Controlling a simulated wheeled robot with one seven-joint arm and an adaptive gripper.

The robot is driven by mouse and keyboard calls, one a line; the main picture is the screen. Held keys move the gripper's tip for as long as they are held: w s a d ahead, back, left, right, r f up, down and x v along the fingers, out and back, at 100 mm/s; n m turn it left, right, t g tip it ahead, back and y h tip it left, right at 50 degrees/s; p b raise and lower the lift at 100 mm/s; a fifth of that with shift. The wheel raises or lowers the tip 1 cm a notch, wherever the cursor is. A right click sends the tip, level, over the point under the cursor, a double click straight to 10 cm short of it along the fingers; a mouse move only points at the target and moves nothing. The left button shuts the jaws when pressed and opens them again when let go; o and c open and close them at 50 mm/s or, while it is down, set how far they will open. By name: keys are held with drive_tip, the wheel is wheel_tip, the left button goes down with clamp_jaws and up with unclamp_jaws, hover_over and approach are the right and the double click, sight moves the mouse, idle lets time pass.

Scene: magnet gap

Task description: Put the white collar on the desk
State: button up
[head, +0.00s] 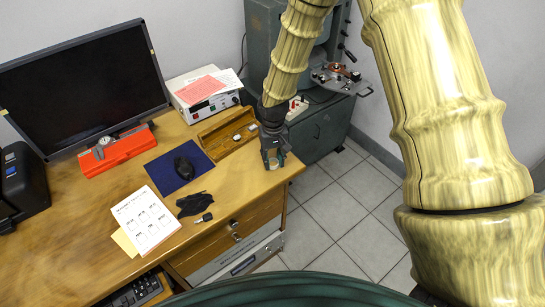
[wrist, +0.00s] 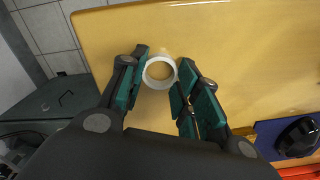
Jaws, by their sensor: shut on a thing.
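The white collar (wrist: 147,81) is a short open ring, held between the teal-padded fingers of my gripper (wrist: 163,62) in the wrist view. The wood surface shows through its hole. In the head view my gripper (head: 273,158) points down at the right end of the wooden desk (head: 95,265), and a small pale bit of the collar (head: 273,166) shows between the fingertips. The collar is over the desk top or on it; I cannot tell whether it touches the wood.
A wooden tray (head: 228,133) with small parts lies left of my gripper. A green machine (head: 318,130) stands behind. The desk's right edge is close.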

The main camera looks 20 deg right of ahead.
drive_tip(key=shift+f, duration=0.1)
drive_tip(key=o, duration=1)
drive_tip(key=shift+c, duration=0.2)
wheel_tip(320, 180, up, 12)
drive_tip(key=b, duration=0.2)
idle(0.3)
